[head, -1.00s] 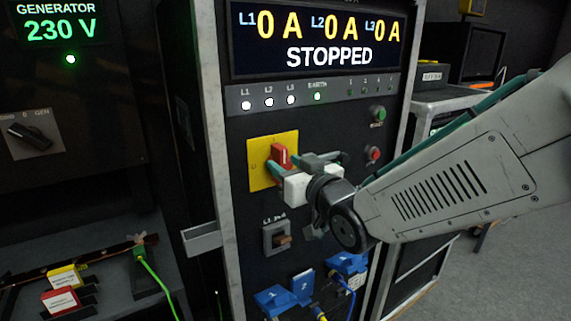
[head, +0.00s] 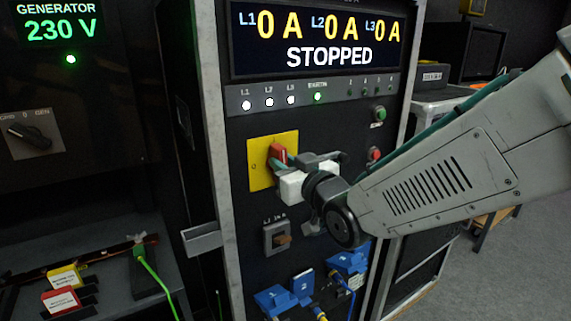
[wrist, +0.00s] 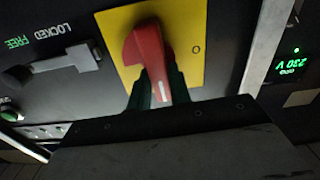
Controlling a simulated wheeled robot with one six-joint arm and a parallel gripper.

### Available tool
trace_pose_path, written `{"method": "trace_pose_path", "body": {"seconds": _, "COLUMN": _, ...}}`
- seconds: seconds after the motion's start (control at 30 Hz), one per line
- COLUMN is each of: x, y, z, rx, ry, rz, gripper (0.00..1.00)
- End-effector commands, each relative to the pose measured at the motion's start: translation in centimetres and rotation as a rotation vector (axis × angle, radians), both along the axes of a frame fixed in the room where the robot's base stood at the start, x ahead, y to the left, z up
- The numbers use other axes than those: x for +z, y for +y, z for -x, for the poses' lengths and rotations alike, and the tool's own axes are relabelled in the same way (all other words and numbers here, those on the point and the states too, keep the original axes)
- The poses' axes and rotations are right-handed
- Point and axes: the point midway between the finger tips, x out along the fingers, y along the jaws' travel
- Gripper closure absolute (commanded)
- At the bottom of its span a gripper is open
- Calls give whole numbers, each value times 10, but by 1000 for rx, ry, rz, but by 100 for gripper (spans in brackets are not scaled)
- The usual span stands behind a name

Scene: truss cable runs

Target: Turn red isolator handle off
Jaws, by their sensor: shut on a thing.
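The red isolator handle (head: 277,153) sits on a yellow plate (head: 258,178) on the front of the dark cabinet. My gripper (head: 284,164) is shut on the handle, with its white body just to the right. In the wrist view the handle (wrist: 146,50) stands between the two dark green fingers (wrist: 158,88), and its white line lies slightly off the picture's vertical. An O mark shows on the plate, to the right of the handle in the wrist view. The fingers hide part of the handle's sides.
A display (head: 318,40) above reads 0 A on three lines and STOPPED. Green (head: 380,114) and red (head: 374,154) buttons sit to the right. A grey lever (wrist: 55,66) marked LOCKED and FREE is beside the plate. A small switch (head: 277,238) and blue connectors (head: 302,289) are below.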

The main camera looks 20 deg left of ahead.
Motion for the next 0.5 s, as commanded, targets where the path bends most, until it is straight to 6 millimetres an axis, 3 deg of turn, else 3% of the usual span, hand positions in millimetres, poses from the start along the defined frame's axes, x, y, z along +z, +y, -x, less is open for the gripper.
{"method": "trace_pose_path", "body": {"seconds": 0.5, "x": -2, "y": 4, "z": 5, "rx": 1, "ry": -317, "rz": 272, "gripper": 100}}
